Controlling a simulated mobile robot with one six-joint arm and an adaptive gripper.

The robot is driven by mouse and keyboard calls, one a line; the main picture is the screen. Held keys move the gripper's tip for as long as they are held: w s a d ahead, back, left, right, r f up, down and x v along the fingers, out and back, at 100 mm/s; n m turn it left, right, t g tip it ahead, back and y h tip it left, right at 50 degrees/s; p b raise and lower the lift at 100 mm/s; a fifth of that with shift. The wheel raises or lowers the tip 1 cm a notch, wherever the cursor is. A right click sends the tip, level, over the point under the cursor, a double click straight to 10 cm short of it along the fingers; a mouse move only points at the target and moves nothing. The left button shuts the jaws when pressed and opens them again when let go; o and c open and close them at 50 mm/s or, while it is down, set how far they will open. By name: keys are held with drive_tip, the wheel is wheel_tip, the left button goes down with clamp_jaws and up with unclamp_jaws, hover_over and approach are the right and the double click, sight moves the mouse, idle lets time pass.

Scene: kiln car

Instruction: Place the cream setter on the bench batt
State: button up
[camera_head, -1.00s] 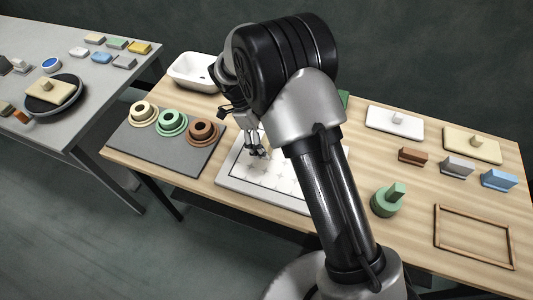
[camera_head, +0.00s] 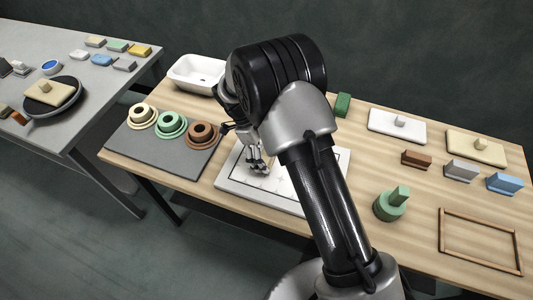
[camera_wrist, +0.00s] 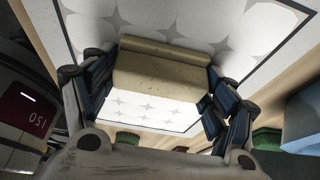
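The bench batt (camera_head: 232,181) is a flat white slab with a dark border line and grey star marks, lying on the wooden bench. Its right part is hidden behind my arm in the head view. My gripper (camera_head: 259,166) points down over its left half. In the wrist view, the cream setter (camera_wrist: 162,72), a speckled block with a raised lip, sits between the pads of my gripper (camera_wrist: 160,85), which look closed on its two ends. The star-marked surface (camera_wrist: 150,108) shows behind it. I cannot tell whether the setter touches the batt.
A grey mat (camera_head: 150,146) with cream, green and brown ringed pieces lies left of the batt. A white basin (camera_head: 195,76) and a green block (camera_head: 343,104) stand behind. Brown, grey and blue (camera_head: 504,184) blocks, a green knobbed piece (camera_head: 391,205) and a wooden frame (camera_head: 480,264) lie right.

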drive_tip(key=o, duration=0.3)
drive_tip(key=shift+r, duration=0.1)
drive_tip(key=shift+r, duration=0.25)
drive_tip(key=p+v, duration=0.3)
drive_tip(key=v, duration=0.8)
drive_tip(key=shift+a+r, duration=0.2)
drive_tip(key=shift+r, duration=0.15)
drive_tip(key=s+d+r+n+t+y, duration=0.1)
drive_tip(key=s+d+r+n, duration=0.45)
drive_tip(key=r, duration=0.45)
drive_tip(key=s+d+r+n+t+y, duration=0.1)
drive_tip(key=s+d+r+n+y, duration=0.1)
drive_tip(key=s+d+r+n, duration=0.45)
drive_tip(key=s+d+r+n+t, duration=0.1)
drive_tip(key=s+d+n, duration=0.1)
drive_tip(key=s, duration=0.3)
drive_tip(key=s+d+r+n+t, duration=0.1)
drive_tip(key=s+d+n, duration=0.1)
drive_tip(key=s+n, duration=0.2)
drive_tip(key=s+d+r+n+t+y, duration=0.1)
drive_tip(key=s+d+r+n+t, duration=0.1)
drive_tip(key=s+n, duration=0.2)
drive_tip(key=shift+s+d, duration=0.2)
drive_tip(key=shift+s, duration=0.35)
drive_tip(key=shift+s+d, duration=0.15)
drive_tip(key=shift+s, duration=0.45)
